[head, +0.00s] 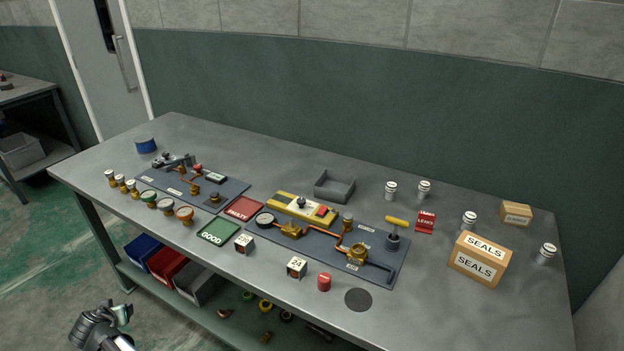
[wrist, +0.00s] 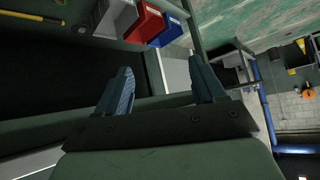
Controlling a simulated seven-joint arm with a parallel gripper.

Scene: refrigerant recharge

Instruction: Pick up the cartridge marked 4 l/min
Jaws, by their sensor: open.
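Several small white-and-dark cylinders stand upright on the right of the table, among them a back one (head: 391,190), its neighbour (head: 424,189), one behind the SEALS box (head: 469,221) and one at the right edge (head: 546,253). My gripper (head: 122,312) is low at the left, in front of the table and away from all of these. In the wrist view its fingers (wrist: 165,75) are apart and empty.
Two dark boards with fittings (head: 190,188) (head: 375,267) lie on the table (head: 480,320). A grey tray (head: 335,186), SEALS box (head: 478,258), small carton (head: 516,213) and red LEAKS sign (head: 426,221) stand around. Coloured bins (head: 150,252) sit on the lower shelf.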

